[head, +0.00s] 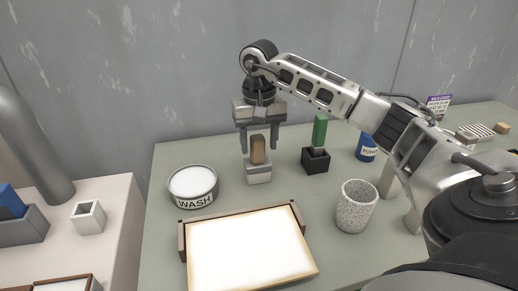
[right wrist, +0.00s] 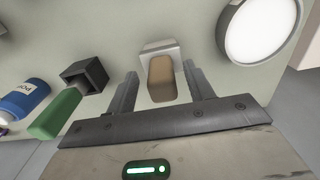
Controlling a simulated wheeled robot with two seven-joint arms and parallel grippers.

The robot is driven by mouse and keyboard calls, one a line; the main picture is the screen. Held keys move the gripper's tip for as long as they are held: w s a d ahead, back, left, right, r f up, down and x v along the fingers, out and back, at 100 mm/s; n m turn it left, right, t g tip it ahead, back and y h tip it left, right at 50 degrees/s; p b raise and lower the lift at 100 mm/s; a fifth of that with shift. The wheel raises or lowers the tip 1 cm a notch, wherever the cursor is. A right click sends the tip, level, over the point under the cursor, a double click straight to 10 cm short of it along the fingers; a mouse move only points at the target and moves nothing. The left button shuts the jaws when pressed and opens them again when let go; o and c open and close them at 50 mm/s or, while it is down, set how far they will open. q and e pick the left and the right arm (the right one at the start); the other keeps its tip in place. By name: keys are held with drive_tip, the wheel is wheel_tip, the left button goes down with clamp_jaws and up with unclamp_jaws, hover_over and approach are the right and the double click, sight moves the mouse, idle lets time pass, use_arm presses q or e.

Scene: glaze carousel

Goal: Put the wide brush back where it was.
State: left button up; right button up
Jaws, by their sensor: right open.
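A brown handle (head: 258,150) stands upright in a pale grey block holder (head: 258,174) behind the white tray. A green handle (head: 319,130) stands in a black holder (head: 315,160) to its right. Brush heads are hidden in the holders, so I cannot tell which is the wide one. My right gripper (head: 260,148) is open above the pale holder, one finger on each side of the brown handle. The right wrist view shows the brown handle (right wrist: 161,78) between the open fingers, with gaps on both sides. My left gripper is not in view.
A round WASH bowl (head: 192,186) stands left of the pale holder. A wood-framed white tray (head: 183,250) lies in front. A speckled cup (head: 355,207) and a blue jar (head: 366,148) stand to the right. A side counter at left holds a small white square holder (head: 88,217).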

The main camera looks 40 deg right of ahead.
wheel_tip(320, 180, up, 10)
drive_tip(key=shift+f+p, duration=0.2)
drive_tip(key=shift+p, duration=0.3)
drive_tip(key=shift+s+f, duration=0.1)
